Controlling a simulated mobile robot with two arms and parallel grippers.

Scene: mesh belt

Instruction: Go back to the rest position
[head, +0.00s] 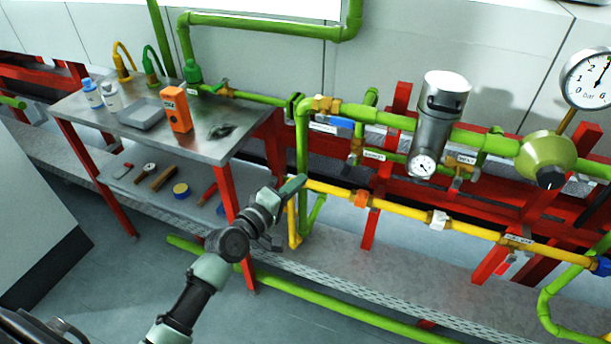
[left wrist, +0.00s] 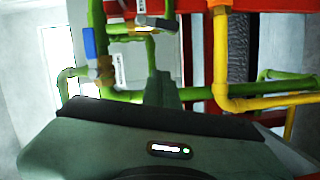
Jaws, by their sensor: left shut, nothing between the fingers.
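My left gripper (head: 297,184) is shut and empty. In the head view it is at the end of my grey-green arm, which reaches up from the bottom left. Its tip overlaps the left end of the yellow pipe (head: 400,209) and the foot of the vertical green pipe (head: 303,145); I cannot tell whether it touches them. In the left wrist view the gripper's housing fills the lower part, with pipes beyond it. My right gripper is in neither view.
A metal table (head: 75,101) with an orange device (head: 176,109) and a grey tray (head: 142,114) stands at left. Red frames, a silver filter (head: 440,110) and a pressure gauge (head: 591,78) are at right. Grey floor (head: 130,270) is open at lower left.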

